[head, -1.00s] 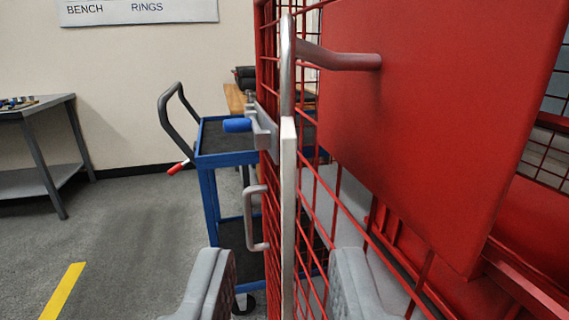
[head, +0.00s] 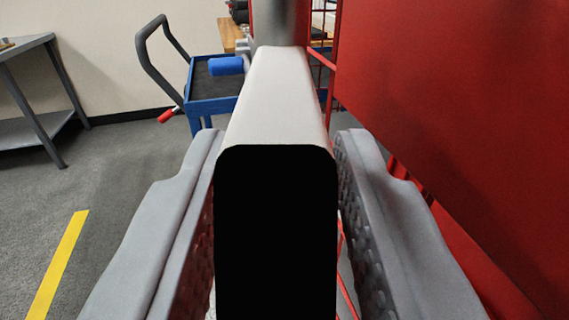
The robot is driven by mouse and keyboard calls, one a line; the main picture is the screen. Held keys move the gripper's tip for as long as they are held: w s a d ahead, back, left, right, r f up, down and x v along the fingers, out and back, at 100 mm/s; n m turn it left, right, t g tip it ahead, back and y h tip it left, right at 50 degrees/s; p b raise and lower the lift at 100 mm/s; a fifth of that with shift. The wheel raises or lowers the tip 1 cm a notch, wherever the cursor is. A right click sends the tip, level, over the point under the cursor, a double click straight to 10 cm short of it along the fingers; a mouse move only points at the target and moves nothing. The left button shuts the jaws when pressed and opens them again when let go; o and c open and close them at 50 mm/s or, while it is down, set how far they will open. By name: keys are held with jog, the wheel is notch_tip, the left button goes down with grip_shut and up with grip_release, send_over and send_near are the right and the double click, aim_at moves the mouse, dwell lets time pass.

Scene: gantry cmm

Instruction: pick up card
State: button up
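No card shows in the view. My gripper (head: 280,150) has its two grey fingers spread wide, one on each side of a pale post or bar (head: 278,95) with a flat black face towards me. The post fills most of the gap between the fingers. I cannot tell whether the fingers touch it. The black face hides what lies behind it between the fingers.
A large red panel (head: 455,130) stands close on the right, with red mesh (head: 326,70) beside it. A blue cart (head: 205,98) with a dark handle is behind on the left. A grey table (head: 25,85) stands far left. Floor with a yellow stripe (head: 60,262) is clear.

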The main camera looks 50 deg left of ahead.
grip_shut()
jog(key=shift+r, duration=0.1)
jog(key=shift+r, duration=0.55)
jog(key=shift+s+r, duration=0.15)
jog(key=shift+s, duration=0.05)
jog(key=s+a, duration=0.4)
jog(key=s, duration=0.3)
jog(key=s+a, duration=0.4)
jog(key=s, duration=0.4)
jog(key=shift+s, duration=0.3)
